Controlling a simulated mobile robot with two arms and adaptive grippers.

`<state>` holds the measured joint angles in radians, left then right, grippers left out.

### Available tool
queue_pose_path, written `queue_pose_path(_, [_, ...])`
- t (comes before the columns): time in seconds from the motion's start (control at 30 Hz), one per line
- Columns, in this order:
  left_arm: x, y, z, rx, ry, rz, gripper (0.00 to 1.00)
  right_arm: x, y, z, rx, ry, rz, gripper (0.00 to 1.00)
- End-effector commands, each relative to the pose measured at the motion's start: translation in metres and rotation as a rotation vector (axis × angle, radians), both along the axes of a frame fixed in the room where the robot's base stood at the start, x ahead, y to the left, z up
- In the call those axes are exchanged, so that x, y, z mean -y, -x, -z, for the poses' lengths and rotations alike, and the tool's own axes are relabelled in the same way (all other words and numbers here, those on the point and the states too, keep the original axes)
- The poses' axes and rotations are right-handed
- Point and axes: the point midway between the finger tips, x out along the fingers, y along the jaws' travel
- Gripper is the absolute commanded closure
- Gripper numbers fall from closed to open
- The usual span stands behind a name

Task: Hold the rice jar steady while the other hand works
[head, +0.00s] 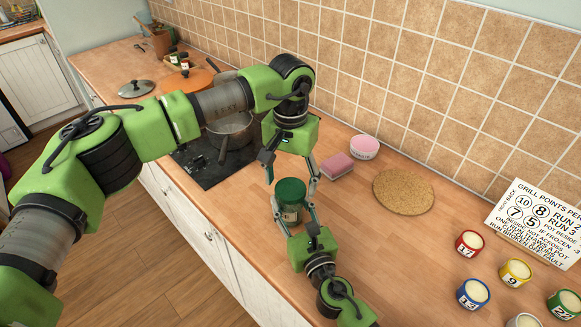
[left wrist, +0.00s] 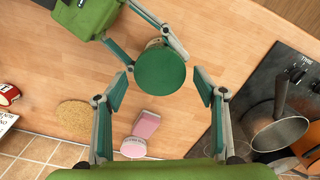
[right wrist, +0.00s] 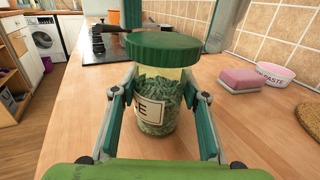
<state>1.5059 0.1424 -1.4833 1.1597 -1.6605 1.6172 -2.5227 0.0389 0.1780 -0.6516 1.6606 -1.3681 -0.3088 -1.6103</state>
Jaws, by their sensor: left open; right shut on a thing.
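The rice jar (head: 290,214) is a clear glass jar with a green lid, standing upright on the wooden counter. My right gripper (right wrist: 158,88) is shut around the jar's body, one finger on each side. My left gripper (head: 292,176) is open above the jar and points down. In the left wrist view the green lid (left wrist: 160,72) lies between its spread fingers, with a gap at each side.
A pink sponge (head: 337,166), a pink bowl (head: 364,148) and a round cork mat (head: 403,191) lie behind and right of the jar. A hob with a pan (head: 230,130) is to the left. Several labelled tins, one red (head: 469,244), and a sign (head: 540,222) stand at right.

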Motion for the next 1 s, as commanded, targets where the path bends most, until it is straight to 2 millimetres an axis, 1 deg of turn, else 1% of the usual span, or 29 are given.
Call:
queue_pose_path(0.03, [-0.0002, 0.0003, 0.0052, -0.002, -0.001, 0.0, 0.36, 0.0002, 0.0, 0.0005, -0.001, 0.0, 0.0, 1.0])
queue_pose_path(0.13, [-0.0002, 0.0002, 0.0103, 0.0, 0.001, -0.001, 0.36, 0.0002, 0.0, 0.0005, -0.001, 0.0, 0.0, 1.0])
queue_pose_path(0.4, [-0.0002, -0.0001, 0.0121, 0.0, 0.0, -0.001, 0.36, 0.0002, 0.0, 0.0006, -0.001, 0.0, 0.0, 1.0])
queue_pose_path(0.43, [-0.0002, -0.0001, 0.012, 0.0, 0.0, -0.001, 0.38, 0.0002, 0.0, 0.0006, -0.001, 0.0, 0.0, 1.0])
queue_pose_path(0.47, [-0.0002, -0.0001, 0.012, 0.0, 0.0, -0.001, 0.46, 0.0002, 0.0, 0.0006, -0.001, 0.0, 0.0, 1.0])
queue_pose_path(0.5, [-0.0002, 0.0, 0.012, 0.0, 0.0, -0.001, 0.57, 0.0002, 0.0, 0.0006, -0.001, 0.0, 0.0, 1.0])
queue_pose_path(0.57, [-0.0003, 0.0, 0.0119, 0.0, 0.0, -0.001, 0.72, 0.0002, 0.0, 0.0006, -0.001, 0.0, 0.0, 1.0])
queue_pose_path(0.6, [-0.0003, 0.0, 0.012, 0.0, 0.0, -0.002, 0.75, 0.0002, 0.0, 0.0006, -0.001, 0.0, 0.0, 1.0])
queue_pose_path(0.77, [-0.0003, 0.0, 0.0119, 0.0, 0.0, -0.005, 0.75, 0.0002, 0.0, 0.0006, -0.001, 0.0, 0.0, 1.0])
queue_pose_path(0.83, [-0.0003, 0.0, 0.0119, 0.0, 0.0, -0.036, 0.75, 0.0002, 0.0, 0.0006, -0.001, 0.0, 0.0, 1.0])
queue_pose_path(0.93, [-0.0004, 0.0, 0.0118, 0.0, 0.0, -0.155, 0.75, 0.0001, 0.0001, 0.0006, -0.001, 0.0, 0.0, 1.0])
queue_pose_path(1.0, [-0.0005, -0.0001, 0.0118, 0.0, 0.0, -0.288, 0.75, 0.0002, 0.0, 0.0006, -0.001, 0.0, 0.0, 1.0])
